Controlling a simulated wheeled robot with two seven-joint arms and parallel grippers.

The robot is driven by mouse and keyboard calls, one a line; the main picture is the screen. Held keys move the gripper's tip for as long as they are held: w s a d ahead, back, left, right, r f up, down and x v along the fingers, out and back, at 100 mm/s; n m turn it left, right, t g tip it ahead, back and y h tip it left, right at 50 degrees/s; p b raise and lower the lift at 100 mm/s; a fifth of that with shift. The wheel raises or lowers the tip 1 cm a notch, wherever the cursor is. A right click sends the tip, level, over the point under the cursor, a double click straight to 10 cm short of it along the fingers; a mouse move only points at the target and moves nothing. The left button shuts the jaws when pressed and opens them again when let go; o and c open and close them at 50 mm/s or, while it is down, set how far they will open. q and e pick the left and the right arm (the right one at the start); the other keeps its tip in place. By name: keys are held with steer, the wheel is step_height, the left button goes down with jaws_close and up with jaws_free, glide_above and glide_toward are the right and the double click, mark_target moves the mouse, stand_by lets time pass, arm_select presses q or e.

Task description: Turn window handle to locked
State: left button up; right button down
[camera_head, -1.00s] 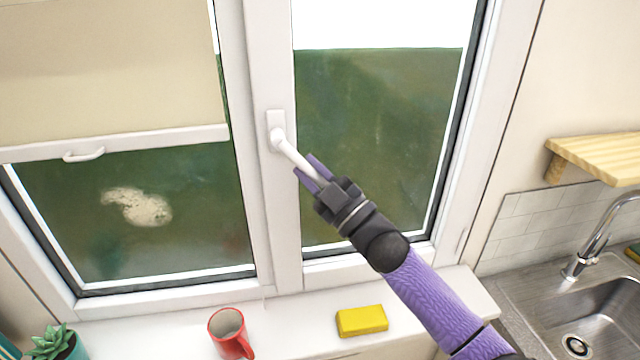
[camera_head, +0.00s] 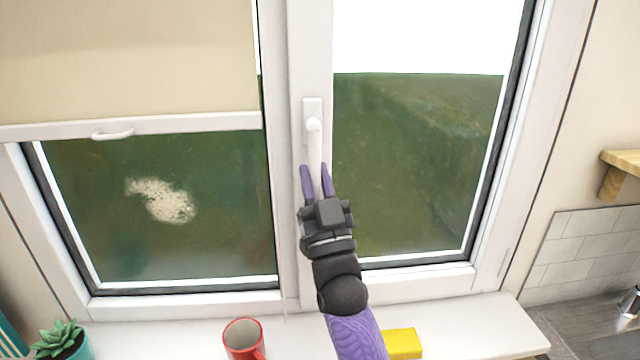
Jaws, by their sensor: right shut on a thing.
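The white window handle (camera_head: 314,150) sits on its base plate on the middle window frame. Its lever points straight down. My right gripper (camera_head: 317,182) comes up from below, and its two purple fingers lie on either side of the lever's lower end, shut on it. The tip of the lever is hidden by the gripper body. My left gripper is not in view.
A red mug (camera_head: 243,340) and a yellow sponge (camera_head: 403,343) stand on the white sill (camera_head: 470,325), the sponge partly behind my right arm. A potted succulent (camera_head: 62,342) is at lower left. A beige blind (camera_head: 125,60) covers the upper left pane. A wooden shelf (camera_head: 622,162) juts out at right.

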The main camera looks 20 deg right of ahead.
steer(key=shift+r+m, duration=0.1)
steer(key=shift+m, duration=0.2)
steer(key=c, duration=0.9)
jaws_free()
steer(key=shift+c, duration=0.2)
steer(key=o, duration=0.4)
steer(key=shift+a, duration=0.15)
steer(key=shift+s+f, duration=0.25)
steer(key=shift+f, duration=0.15)
steer(key=b+v, duration=0.1)
steer(key=v, duration=0.8)
steer(key=shift+b, duration=0.3)
